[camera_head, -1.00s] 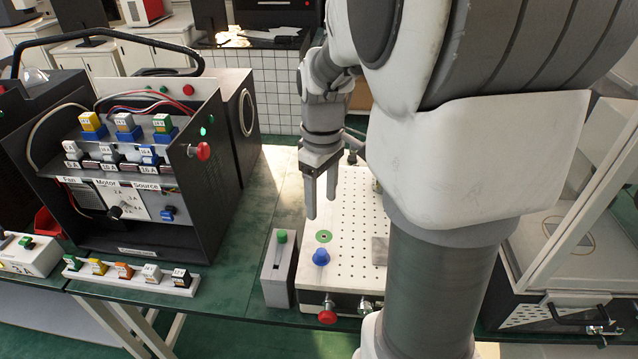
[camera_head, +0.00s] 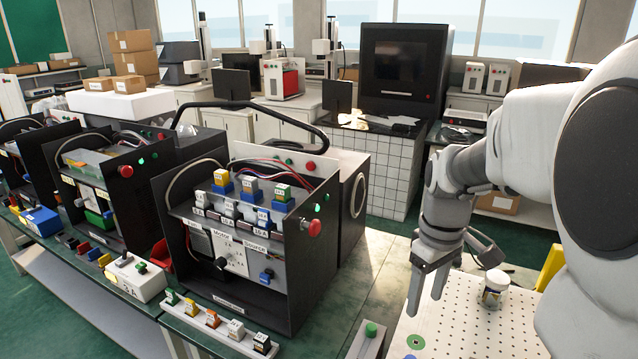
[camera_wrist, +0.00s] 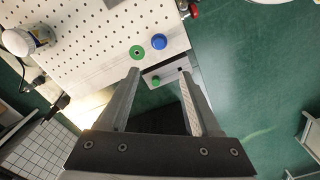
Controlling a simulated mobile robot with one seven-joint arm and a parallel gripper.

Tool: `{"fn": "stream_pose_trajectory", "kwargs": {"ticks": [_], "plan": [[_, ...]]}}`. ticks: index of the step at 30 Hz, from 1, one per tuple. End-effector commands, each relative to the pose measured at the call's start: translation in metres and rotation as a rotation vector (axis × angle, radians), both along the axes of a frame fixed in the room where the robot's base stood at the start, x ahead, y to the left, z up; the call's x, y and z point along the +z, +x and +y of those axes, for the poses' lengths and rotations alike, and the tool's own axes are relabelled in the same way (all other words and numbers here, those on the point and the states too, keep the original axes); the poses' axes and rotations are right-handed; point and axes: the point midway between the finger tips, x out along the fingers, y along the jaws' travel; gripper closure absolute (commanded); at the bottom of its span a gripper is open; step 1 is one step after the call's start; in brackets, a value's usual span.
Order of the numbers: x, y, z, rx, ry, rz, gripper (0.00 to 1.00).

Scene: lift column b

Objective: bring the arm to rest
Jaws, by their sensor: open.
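My gripper (camera_head: 427,289) hangs from my arm above the left part of the white perforated board in the head view. In the wrist view my gripper (camera_wrist: 158,92) has its two fingers apart with nothing between them. Beyond the fingertips are the near edge of the perforated board (camera_wrist: 95,45), a green ring (camera_wrist: 137,52), a blue knob (camera_wrist: 159,41) and a small grey box with a green button (camera_wrist: 156,80). The fingers look clear of these things. My upper arm covers the right side of the head view.
A black test panel (camera_head: 262,285) with coloured blocks stands left of my gripper. A strip of coloured switches (camera_head: 220,326) lies before it. A small jar (camera_head: 494,288) stands on the board. Bare green table (camera_head: 362,285) lies between panel and board.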

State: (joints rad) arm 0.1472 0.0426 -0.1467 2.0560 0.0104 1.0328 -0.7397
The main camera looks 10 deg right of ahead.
Motion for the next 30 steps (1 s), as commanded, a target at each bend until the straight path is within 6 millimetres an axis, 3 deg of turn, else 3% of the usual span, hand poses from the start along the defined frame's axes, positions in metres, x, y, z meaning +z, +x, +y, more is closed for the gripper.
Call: {"fn": "stream_pose_trajectory", "kwargs": {"ticks": [5, 15, 22, 30], "plan": [[0.024, -0.018, 0.023, -0.065, 0.0, -0.085, 0.36], [0.063, -0.076, 0.075, -0.267, 0.039, -0.309, 0.36], [0.07, -0.109, 0.097, -0.381, 0.087, -0.429, 0.36], [0.07, -0.122, 0.103, -0.432, 0.112, -0.474, 0.36]]}}
